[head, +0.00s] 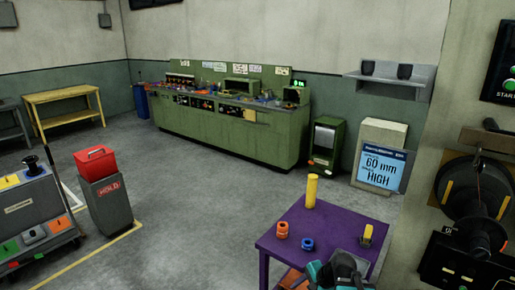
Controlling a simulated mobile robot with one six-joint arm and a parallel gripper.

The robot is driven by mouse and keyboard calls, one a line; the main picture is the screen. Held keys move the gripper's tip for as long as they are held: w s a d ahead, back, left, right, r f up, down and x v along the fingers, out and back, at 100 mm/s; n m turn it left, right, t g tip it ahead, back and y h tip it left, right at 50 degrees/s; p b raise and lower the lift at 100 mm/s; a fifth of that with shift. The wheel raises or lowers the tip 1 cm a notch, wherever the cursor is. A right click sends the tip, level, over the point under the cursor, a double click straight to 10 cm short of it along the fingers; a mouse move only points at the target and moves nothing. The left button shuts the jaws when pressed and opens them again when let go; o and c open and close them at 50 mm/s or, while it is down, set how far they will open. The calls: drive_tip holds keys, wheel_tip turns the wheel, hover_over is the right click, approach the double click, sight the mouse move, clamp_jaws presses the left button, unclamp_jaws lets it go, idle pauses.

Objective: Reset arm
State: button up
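A teal and dark grey mechanism, which looks like the end of my arm with my gripper (343,268), shows at the bottom of the head view. It is low over the front edge of the purple table (283,236) and cut off by the frame. Its fingers cannot be made out, so I cannot tell whether it is open or holds anything. On the table stand a tall yellow cylinder (312,191), an orange spool-like piece (282,230), a blue ring-like piece (307,244) and a small yellow piece with a dark base (367,235).
A machine with a dark reel (468,188) stands close on the right. A sign (382,167) reads "60 mm HIGH". A green workbench (230,132) lines the back wall. A red bin (95,162) on a "HOLD" stand and a grey cart (32,210) are left. The middle floor is clear.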

drive_tip(key=s+f+n+g+h+b, duration=0.2)
drive_tip(key=s+f+n, duration=0.4)
drive_tip(key=s+f, duration=1)
drive_tip(key=s+d+f+n+g+h+b, duration=0.1)
drive_tip(key=s+f+n+g+b, duration=0.4)
drive_tip(key=s+f, duration=1.1)
drive_tip(key=shift+s+d+f+n+g+h+b, duration=0.15)
drive_tip(key=shift+d+f+n+g+h+b, duration=0.15)
drive_tip(key=shift+f+n+g+h, duration=0.6)
drive_tip(key=shift+r, duration=0.1)
